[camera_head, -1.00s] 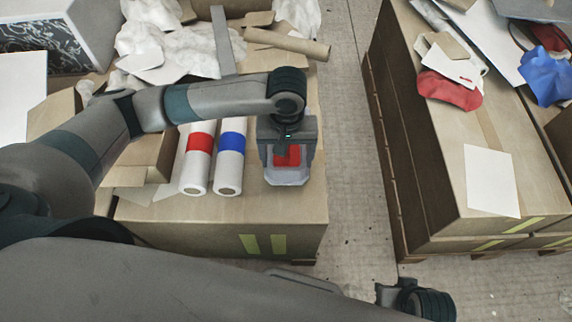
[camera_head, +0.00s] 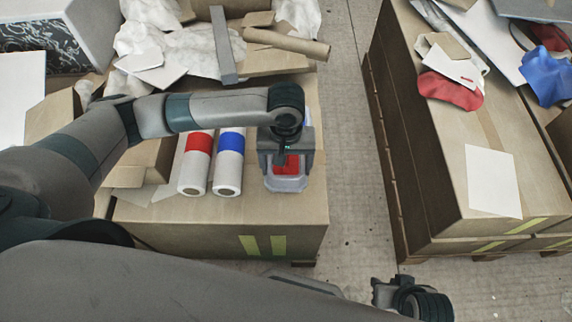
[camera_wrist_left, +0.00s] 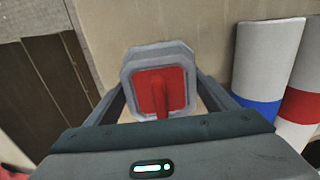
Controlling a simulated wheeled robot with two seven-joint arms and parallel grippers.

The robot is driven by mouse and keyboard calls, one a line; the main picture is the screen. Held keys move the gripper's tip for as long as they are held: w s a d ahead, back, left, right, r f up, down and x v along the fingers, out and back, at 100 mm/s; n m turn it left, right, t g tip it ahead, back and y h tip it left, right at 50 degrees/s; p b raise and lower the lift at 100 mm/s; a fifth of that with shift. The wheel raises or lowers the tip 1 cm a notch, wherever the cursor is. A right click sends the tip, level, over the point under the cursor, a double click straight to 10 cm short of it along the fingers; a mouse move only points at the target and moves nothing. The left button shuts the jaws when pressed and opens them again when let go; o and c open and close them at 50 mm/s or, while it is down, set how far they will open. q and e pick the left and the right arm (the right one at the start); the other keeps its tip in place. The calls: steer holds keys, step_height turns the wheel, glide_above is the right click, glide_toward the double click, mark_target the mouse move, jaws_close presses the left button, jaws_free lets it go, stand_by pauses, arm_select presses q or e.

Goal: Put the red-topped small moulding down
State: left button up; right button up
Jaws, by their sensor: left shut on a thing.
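The red-topped small moulding (camera_head: 287,182) is a grey tray-like piece with a red top, near the front right corner of the cardboard-covered left stack (camera_head: 200,222). My left gripper (camera_head: 286,164) comes down over it from above and is shut on it. In the left wrist view the moulding (camera_wrist_left: 160,78) sits between the two fingers, its red raised ridge facing the camera. I cannot tell whether its underside touches the surface. My right gripper (camera_head: 390,292) shows only in part at the bottom edge, and its fingers are not clear.
Two white rolls, one with a red band (camera_head: 196,165) and one with a blue band (camera_head: 229,165), lie just left of the moulding. A floor gap (camera_head: 345,170) separates this stack from the right stack (camera_head: 435,180). Crumpled paper and a cardboard tube (camera_head: 288,43) lie behind.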

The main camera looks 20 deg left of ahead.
steer(key=shift+s+d, duration=0.1)
arm_select(q)
steer(key=o, duration=1.2)
steer(key=shift+f, duration=0.1)
arm_select(e)
steer(key=shift+d, duration=0.15)
steer(key=shift+f, duration=0.1)
arm_select(q)
steer(key=shift+r, duration=0.65)
step_height(320, 180, up, 5)
steer(key=shift+r+p, duration=0.15)
steer(key=shift+p, duration=0.5)
step_height(320, 180, up, 5)
steer(key=shift+f+p, duration=0.1)
steer(key=shift+p, duration=0.35)
steer(key=shift+r, duration=0.45)
arm_select(e)
steer(key=f, duration=0.1)
steer(key=d+f+g, duration=0.1)
steer(key=f, duration=0.1)
